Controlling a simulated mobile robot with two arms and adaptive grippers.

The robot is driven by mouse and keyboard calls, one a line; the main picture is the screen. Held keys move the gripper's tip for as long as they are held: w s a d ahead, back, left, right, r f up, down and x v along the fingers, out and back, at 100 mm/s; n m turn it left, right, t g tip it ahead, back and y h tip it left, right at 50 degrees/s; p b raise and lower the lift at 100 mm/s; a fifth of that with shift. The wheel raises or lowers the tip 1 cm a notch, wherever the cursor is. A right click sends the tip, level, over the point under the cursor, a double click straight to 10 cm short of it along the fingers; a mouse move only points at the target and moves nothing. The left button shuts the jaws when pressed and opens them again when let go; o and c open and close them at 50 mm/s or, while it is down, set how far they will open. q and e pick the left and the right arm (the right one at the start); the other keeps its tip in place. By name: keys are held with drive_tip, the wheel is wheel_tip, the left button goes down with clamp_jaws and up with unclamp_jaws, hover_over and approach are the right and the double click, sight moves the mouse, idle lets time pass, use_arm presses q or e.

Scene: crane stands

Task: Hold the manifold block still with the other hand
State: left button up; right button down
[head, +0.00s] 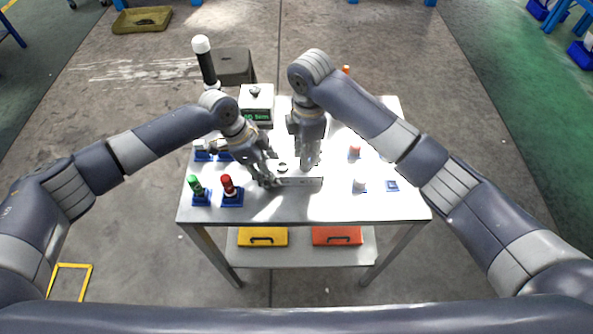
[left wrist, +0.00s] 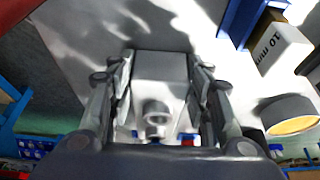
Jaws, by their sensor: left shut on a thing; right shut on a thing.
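The manifold block (head: 300,182) is a grey bar lying near the middle of the table, with a small round fitting (head: 282,167) on its top. My left gripper (head: 268,180) is shut on the block's left end. In the left wrist view, the block (left wrist: 160,68) sits between the two fingers of my left gripper (left wrist: 158,85), and a grey round fitting (left wrist: 155,113) stands on it at the near end. My right gripper (head: 308,163) points down just behind and above the right part of the block. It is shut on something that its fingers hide.
Red-topped (head: 229,187) and green-topped (head: 194,184) pieces stand on blue bases at the left. Pale pieces (head: 359,185) and a blue base (head: 392,186) are at the right. A scale (head: 256,103) stands behind. The table's front right (head: 370,208) is clear.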

use_arm(q)
drive_tip(key=shift+f, duration=0.1)
use_arm(e)
drive_tip(key=shift+r, duration=1.85)
use_arm(q)
drive_tip(key=o, duration=1.3)
drive_tip(key=shift+o, duration=0.2)
drive_tip(key=v, duration=1.2)
